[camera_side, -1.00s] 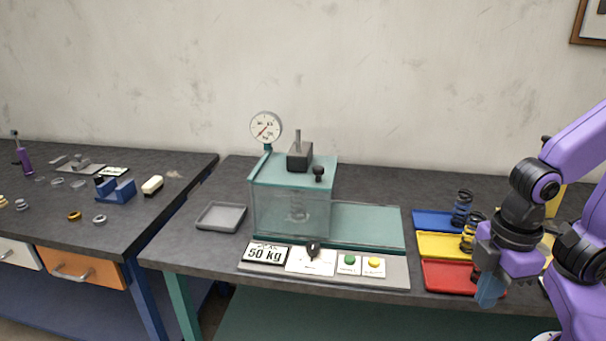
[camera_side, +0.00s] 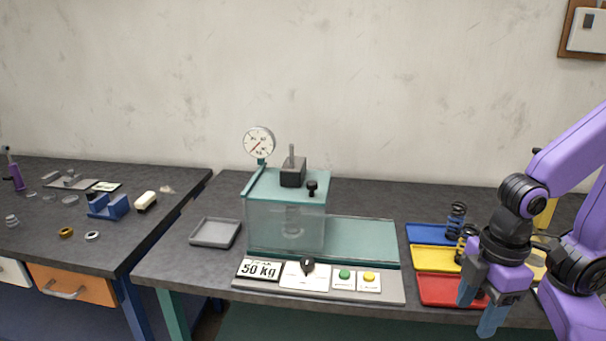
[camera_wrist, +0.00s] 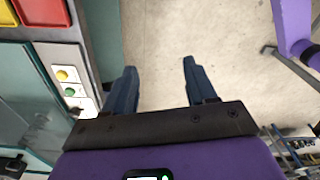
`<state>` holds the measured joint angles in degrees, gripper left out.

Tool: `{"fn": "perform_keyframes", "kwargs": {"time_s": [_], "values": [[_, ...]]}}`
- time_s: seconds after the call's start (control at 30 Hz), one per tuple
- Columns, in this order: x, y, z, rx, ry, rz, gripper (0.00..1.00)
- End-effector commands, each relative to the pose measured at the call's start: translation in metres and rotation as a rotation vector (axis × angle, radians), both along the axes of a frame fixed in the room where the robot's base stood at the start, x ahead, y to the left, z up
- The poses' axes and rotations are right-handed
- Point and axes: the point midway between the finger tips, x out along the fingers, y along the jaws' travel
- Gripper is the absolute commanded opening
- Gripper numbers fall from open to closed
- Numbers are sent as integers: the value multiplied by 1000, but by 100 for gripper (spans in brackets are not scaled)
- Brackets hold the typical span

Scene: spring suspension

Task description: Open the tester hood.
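The tester hood (camera_side: 270,220) is a clear box with a teal top, sitting over the left part of the teal tester base (camera_side: 362,240). A small black knob (camera_side: 312,187) stands on its top. A spring shows dimly through its clear wall. In the wrist view the tester's clear, teal-edged part (camera_wrist: 22,95) is at the left edge. My gripper (camera_side: 478,308) is at the right, by the front edge of the table near the red tray, well away from the hood. Its two blue fingers (camera_wrist: 160,82) are apart with nothing between them, pointing down over the floor.
A panel with a 50 kg sign (camera_side: 259,269), a black lever, a green button (camera_side: 344,274) and a yellow button (camera_side: 369,277) lies before the hood. Blue, yellow and red trays (camera_side: 450,291) with springs are at right. A grey tray (camera_side: 215,233) is at left. A gauge (camera_side: 258,142) rises behind.

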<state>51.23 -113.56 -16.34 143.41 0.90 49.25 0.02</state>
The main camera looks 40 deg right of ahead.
Motion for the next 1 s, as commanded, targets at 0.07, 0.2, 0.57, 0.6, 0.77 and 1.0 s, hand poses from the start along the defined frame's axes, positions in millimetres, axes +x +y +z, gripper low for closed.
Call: {"fn": "perform_keyframes", "kwargs": {"time_s": [0.07, 0.2, 0.57, 0.6, 0.77, 1.0], "values": [[8, 13, -6, 49, -10, -33, 57], [35, 44, -17, 189, -53, -129, 57], [135, 92, -32, 526, -290, -434, 57], [147, 92, -32, 556, -328, -470, 57], [196, 84, -31, 661, -496, -602, 57], [259, 47, -21, 762, -807, -767, 57]]}}
